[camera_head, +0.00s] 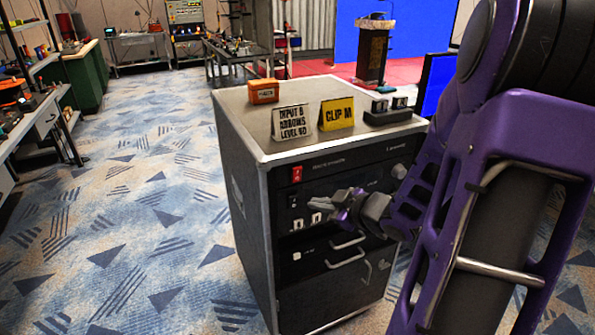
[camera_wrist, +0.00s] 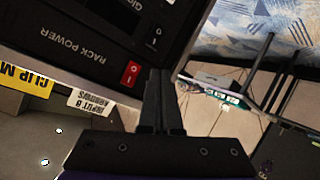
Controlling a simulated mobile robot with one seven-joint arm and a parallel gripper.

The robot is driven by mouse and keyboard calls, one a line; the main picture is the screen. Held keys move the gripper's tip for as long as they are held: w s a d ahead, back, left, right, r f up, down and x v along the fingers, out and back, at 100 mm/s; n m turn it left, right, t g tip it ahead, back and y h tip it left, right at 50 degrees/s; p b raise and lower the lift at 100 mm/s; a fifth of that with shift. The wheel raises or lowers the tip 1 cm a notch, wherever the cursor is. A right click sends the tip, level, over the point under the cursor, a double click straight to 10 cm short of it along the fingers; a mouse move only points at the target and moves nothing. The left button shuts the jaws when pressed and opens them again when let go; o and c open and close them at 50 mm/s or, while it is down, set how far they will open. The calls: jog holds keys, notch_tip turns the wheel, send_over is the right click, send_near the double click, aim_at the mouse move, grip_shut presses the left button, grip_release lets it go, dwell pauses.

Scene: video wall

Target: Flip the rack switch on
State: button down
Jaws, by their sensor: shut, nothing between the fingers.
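The rack switch is a small red rocker (camera_head: 297,174) at the upper left of the front of the dark rack cabinet (camera_head: 249,215). In the wrist view the red switch (camera_wrist: 131,73) sits beside the "RACK POWER" lettering, which appears upside down. I cannot tell which way the rocker is set. My gripper (camera_head: 338,215) is in front of the cabinet, lower and to the right of the switch in the head view. In the wrist view the fingers of my gripper (camera_wrist: 160,72) are shut and empty, with their tips just right of the switch; contact cannot be seen.
On the cabinet top stand an orange box (camera_head: 263,91), a white "INPUT B" sign (camera_head: 294,123), a yellow "CLIP M" sign (camera_head: 337,113) and a black switch box (camera_head: 387,112). Drawer handles (camera_head: 346,258) stick out lower on the front. Patterned carpet (camera_head: 140,230) lies open at left.

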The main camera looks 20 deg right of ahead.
aim_at(294, 175)
jog(key=shift+w+a+r+p, duration=0.15)
jog(key=shift+w+r, duration=0.25)
jog(key=shift+w, duration=0.75)
jog(key=shift+w+d+r+p, duration=0.1)
jog(key=shift+w+r+p, duration=0.2)
jog(key=shift+w, duration=0.9)
jog(key=shift+w+a+r+p, duration=0.1)
jog(key=shift+w+r, duration=0.35)
jog(key=shift+w, duration=0.7)
jog(key=shift+w+r, duration=0.1)
jog(key=shift+w, duration=0.3)
jog(key=shift+w+r+p, duration=0.15)
jog(key=shift+w+p, duration=0.25)
jog(key=shift+p, duration=0.05)
jog(key=shift+s, duration=0.1)
jog(key=shift+s+f, duration=0.25)
jog(key=shift+s, duration=0.45)
jog(key=shift+s, duration=0.1)
